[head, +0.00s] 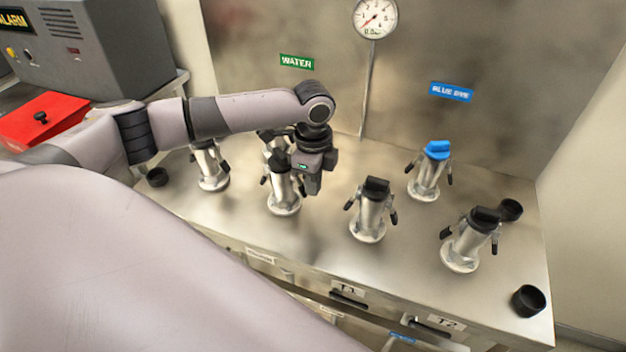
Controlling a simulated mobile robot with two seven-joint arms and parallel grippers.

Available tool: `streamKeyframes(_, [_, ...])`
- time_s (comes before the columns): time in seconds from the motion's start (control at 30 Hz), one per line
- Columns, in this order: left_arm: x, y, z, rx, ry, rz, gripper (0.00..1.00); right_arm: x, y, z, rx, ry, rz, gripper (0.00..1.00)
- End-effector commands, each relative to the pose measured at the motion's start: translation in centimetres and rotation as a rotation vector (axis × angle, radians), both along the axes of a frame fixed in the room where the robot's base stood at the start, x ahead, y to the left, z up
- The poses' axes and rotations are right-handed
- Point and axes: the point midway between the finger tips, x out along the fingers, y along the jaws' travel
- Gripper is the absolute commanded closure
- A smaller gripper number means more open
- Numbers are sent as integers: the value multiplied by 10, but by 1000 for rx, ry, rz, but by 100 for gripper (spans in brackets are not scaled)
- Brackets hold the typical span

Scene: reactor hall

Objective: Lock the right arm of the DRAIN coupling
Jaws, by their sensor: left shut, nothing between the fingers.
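No label that I can read says DRAIN, so I cannot tell which coupling it is. Silver couplings with dark side arms stand on the metal bench: one at left (211,168), one left of centre (284,192), one in the middle (369,215) and one at right (467,245). My left gripper (313,187) is shut and empty, pointing down just right of the left-of-centre coupling. I cannot tell whether it touches that coupling's right arm, which it hides. My right gripper is not in view.
A blue-topped coupling (428,176) stands below the BLUE DYE sign (451,92). Another coupling (272,142) is partly hidden behind my gripper, below the WATER sign (297,62). Black cups (528,301) sit at the bench's right end. A pressure gauge (375,18) is behind.

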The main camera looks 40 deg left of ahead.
Motion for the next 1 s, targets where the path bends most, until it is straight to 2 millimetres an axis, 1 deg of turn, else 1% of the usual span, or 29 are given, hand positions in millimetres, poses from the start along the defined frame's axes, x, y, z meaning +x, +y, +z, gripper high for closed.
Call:
streamKeyframes(0.2, [2, -9, 8, -1, -1, -2, 100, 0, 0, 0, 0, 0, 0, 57])
streamKeyframes(0.37, [3, -10, 14, -1, -3, 0, 100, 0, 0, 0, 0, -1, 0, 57])
streamKeyframes(0.7, [3, -10, 54, -1, -3, 0, 100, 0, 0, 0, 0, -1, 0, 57])
streamKeyframes(0.8, [3, -9, 64, 0, -3, -1, 100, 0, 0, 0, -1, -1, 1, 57])
streamKeyframes(1.0, [2, -9, 69, 0, -1, 0, 100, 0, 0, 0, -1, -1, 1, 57])
